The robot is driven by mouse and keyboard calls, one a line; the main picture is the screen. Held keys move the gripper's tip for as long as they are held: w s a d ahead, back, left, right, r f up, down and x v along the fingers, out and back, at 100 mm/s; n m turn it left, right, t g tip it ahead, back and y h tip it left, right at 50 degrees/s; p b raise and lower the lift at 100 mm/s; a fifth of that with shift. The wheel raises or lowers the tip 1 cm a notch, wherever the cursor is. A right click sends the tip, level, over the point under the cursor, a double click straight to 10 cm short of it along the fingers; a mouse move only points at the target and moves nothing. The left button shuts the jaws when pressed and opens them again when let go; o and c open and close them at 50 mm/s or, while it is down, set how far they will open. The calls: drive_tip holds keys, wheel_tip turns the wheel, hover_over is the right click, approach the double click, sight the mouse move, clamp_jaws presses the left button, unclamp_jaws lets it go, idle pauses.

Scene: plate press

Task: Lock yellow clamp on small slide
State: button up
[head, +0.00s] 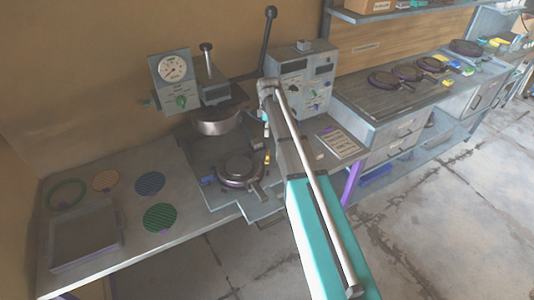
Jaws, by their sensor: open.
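A small yellow piece (267,157), which looks like the yellow clamp, shows at the right of the round dark mould (240,168) on the press bed. Whether it is locked cannot be made out, and the small slide cannot be told apart clearly. My arm crosses the middle of the picture, and its end hangs down just left of the forearm. My gripper (266,139) is small and partly hidden there, just above the yellow piece. It is open; I see nothing held in it. Contact with the yellow piece cannot be told.
The press head (217,122) stands behind the mould, with a gauge (172,68) and a tall black lever (268,38). A small blue part (208,180) is left of the mould. A grey tray (85,235) and several coloured discs lie left. A control box (302,80) stands behind my arm.

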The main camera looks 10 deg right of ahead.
sight(268, 152)
drive_tip(key=shift+w+f, duration=0.15)
drive_tip(key=shift+f, duration=0.05)
idle(0.4)
wheel_tip(268, 152, down, 13)
drive_tip(key=b, duration=1.3)
drive_tip(key=shift+f+b, duration=0.2)
drive_tip(key=shift+b, duration=0.2)
drive_tip(key=c, duration=1.1)
drive_tip(key=shift+m, duration=0.3)
drive_tip(key=m, duration=0.9)
drive_tip(key=shift+m, duration=0.3)
